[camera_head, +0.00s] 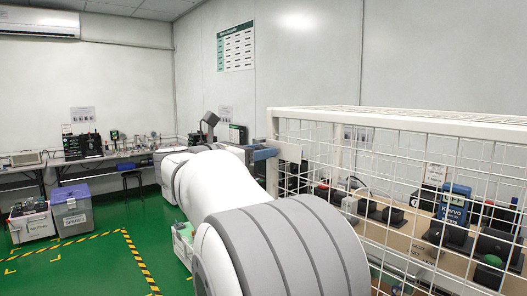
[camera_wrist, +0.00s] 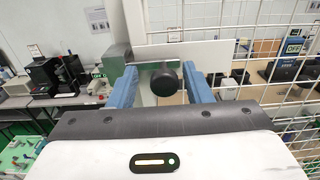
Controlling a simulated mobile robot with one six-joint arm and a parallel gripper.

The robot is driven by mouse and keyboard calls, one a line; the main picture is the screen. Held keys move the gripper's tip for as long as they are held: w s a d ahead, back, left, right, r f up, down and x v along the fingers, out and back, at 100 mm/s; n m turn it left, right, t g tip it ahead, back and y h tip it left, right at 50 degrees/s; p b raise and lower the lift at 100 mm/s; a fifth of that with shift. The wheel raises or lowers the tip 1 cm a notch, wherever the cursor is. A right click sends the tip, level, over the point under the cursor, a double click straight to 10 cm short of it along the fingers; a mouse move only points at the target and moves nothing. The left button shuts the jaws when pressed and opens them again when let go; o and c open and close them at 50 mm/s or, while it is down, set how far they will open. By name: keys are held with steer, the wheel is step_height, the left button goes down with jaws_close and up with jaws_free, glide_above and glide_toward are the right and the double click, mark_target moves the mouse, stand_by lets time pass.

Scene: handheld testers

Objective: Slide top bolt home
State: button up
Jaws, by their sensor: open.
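The top bolt shows in the wrist view as a dark round knob (camera_wrist: 165,79) in front of a pale flat plate or bar (camera_wrist: 205,54). A grey metal block (camera_wrist: 115,62) sits at the left of the plate. My gripper (camera_wrist: 160,71) is open, with one blue finger on each side of the knob and a gap to each. I cannot tell how deep the knob sits between the fingers. In the head view my gripper (camera_head: 264,154) is at the near upper corner of the white mesh cage (camera_head: 400,121); my arm hides much there, and the bolt cannot be made out.
Inside the cage, dark devices and a blue tester (camera_head: 453,205) stand on a tan bench. Mesh is close at the right of my gripper. A workbench (camera_head: 110,159) with equipment, a stool (camera_head: 132,178) and a grey bin (camera_head: 72,211) stand left.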

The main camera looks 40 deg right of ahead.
steer(key=a+b, duration=0.2)
steer(key=a, duration=0.6)
steer(key=shift+d, duration=0.1)
